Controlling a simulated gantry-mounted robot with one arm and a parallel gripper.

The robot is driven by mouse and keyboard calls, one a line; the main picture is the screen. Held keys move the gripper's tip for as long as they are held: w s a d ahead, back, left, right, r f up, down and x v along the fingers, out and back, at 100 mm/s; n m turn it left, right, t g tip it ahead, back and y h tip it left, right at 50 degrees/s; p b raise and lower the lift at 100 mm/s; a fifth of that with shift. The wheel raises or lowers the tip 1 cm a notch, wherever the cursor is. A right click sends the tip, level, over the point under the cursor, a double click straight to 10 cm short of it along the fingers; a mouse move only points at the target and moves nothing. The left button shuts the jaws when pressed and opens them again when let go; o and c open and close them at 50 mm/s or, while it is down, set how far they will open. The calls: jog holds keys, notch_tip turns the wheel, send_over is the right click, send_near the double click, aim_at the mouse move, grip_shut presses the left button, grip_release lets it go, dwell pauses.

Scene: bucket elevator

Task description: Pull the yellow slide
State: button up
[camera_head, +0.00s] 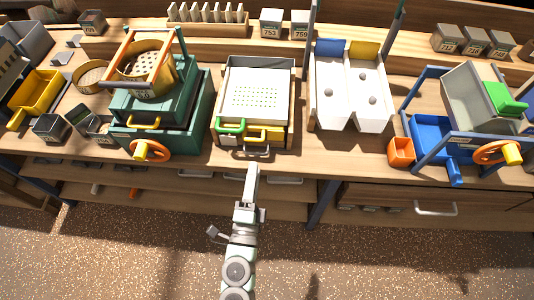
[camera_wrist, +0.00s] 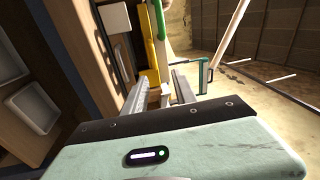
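The yellow slide (camera_head: 265,133) shows as a yellow front with a handle on the low box (camera_head: 257,90) at the middle of the bench. A green handle (camera_head: 231,126) sits just left of it. In the wrist view, a yellow part (camera_wrist: 149,78) and a green handle (camera_wrist: 160,18) show beyond my fingers. My gripper (camera_head: 252,170) is in front of the bench edge, a little below the yellow handle and apart from it. In the wrist view my gripper (camera_wrist: 160,84) has its two fingers apart with nothing seen held between them.
A teal machine with an orange wheel (camera_head: 151,151) stands left, a white two-lane tray (camera_head: 350,90) right, and a blue frame (camera_head: 432,125) farther right. Drawer handles line the bench front.

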aim_at(254, 139)
jog(key=shift+y, duration=0.5)
jog(key=x, duration=0.7)
jog(key=a+f+p+x, duration=0.1)
jog(key=x, duration=0.2)
jog(key=shift+w+r, duration=0.1)
jog(key=shift+w, duration=0.4)
grip_shut()
dwell(0.6)
